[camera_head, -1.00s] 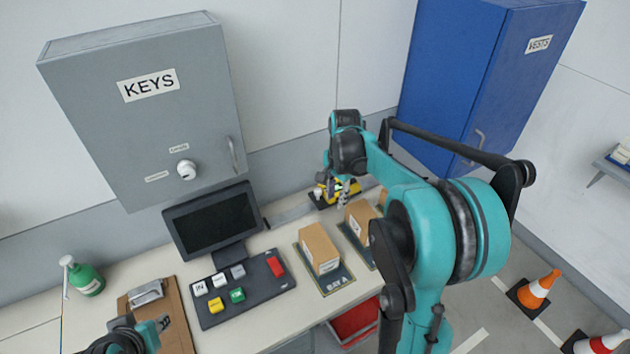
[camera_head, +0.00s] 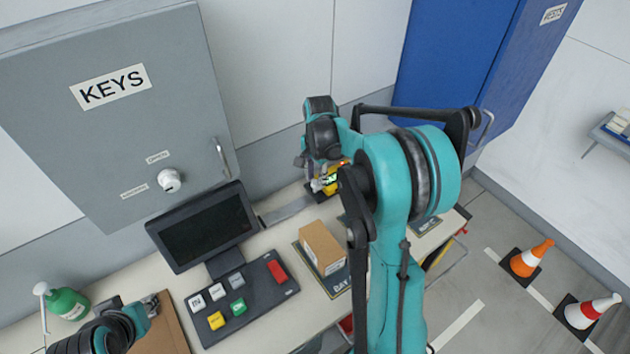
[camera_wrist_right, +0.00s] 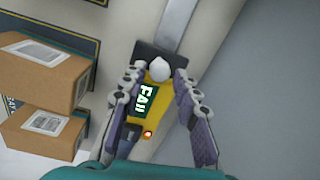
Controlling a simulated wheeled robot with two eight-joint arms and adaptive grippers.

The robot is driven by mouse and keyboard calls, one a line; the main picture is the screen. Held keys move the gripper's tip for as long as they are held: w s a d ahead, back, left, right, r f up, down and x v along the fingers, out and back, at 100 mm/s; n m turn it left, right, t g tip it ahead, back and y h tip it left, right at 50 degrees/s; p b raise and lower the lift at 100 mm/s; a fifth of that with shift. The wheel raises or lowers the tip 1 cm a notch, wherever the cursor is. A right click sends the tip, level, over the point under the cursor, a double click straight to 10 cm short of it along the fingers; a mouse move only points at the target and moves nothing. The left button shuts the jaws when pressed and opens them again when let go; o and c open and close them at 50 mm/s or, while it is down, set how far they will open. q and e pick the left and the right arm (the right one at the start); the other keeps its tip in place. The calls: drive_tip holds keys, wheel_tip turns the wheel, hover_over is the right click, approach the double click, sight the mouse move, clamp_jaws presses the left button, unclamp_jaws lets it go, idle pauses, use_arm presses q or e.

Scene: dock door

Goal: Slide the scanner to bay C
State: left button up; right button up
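The yellow scanner (camera_head: 331,189) sits at the rail at the back of the bench, partly hidden by my right arm in the head view. In the right wrist view the scanner (camera_wrist_right: 160,98) shows a white knob (camera_wrist_right: 158,72), a green display with white letters that seem to read "FAR", and a small red light. My right gripper (camera_wrist_right: 157,85) is open, its fingers on either side of the scanner and knob, with small gaps visible. My left gripper (camera_head: 150,303) is over the clipboard at the lower left; its opening is unclear. Bay C's label is not readable.
The grey rail (camera_head: 287,211) runs along the bench back. A carton (camera_head: 322,247) stands on a mat marked "BAY" (camera_head: 340,286); two cartons show in the wrist view (camera_wrist_right: 40,70). A monitor (camera_head: 205,232) and button panel (camera_head: 240,300) stand left. Cones (camera_head: 527,260) stand on the floor.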

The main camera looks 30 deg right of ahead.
drive_tip(key=shift+w+f, duration=0.1)
drive_tip(key=shift+f, duration=0.65)
clamp_jaws()
drive_tip(key=d, duration=1)
drive_tip(key=w+d, duration=0.1)
drive_tip(key=d, duration=0.5)
drive_tip(key=shift+b, duration=0.3)
drive_tip(key=shift+w+d+r, duration=0.1)
unclamp_jaws()
